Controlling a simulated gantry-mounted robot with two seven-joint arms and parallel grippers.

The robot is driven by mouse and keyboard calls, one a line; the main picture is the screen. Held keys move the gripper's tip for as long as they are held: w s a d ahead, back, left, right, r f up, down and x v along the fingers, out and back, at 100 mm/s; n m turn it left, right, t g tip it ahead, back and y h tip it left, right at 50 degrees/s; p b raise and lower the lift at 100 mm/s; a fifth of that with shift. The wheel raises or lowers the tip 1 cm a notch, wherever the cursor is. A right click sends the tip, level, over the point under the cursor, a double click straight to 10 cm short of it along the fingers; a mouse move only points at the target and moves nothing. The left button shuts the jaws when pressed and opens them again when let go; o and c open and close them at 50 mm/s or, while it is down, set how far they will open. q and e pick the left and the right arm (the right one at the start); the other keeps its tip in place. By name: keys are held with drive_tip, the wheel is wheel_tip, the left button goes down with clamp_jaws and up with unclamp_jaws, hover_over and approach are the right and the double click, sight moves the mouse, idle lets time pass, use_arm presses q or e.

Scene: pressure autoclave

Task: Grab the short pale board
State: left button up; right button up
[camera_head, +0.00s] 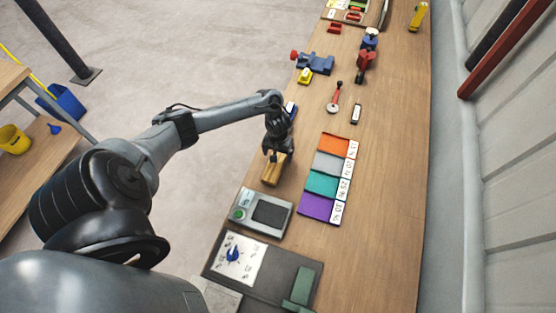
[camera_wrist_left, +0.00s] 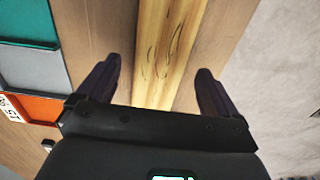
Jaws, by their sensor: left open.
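The short pale board (camera_head: 272,172) lies on the wooden bench near its left edge in the head view, below my left gripper. In the left wrist view the board (camera_wrist_left: 164,55) shows wood grain and runs up the picture between the two dark fingers. My left gripper (camera_head: 277,153) is open, with a finger on either side of the board. In the left wrist view a gap shows between each finger of the gripper (camera_wrist_left: 160,85) and the board. The board's near end there is hidden behind the gripper body. My right gripper is not in view.
Orange, grey, teal and purple trays (camera_head: 333,145) with number labels lie right of the board. A grey device with a dark plate (camera_head: 270,213) sits nearer. A blue vise (camera_head: 316,62) and a red-handled tool (camera_head: 335,97) are farther up. Bare bench (camera_head: 385,170) lies to the right.

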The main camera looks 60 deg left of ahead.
use_arm(q)
drive_tip(key=shift+f, duration=0.85)
drive_tip(key=c, duration=1.3)
drive_tip(key=shift+r, duration=0.1)
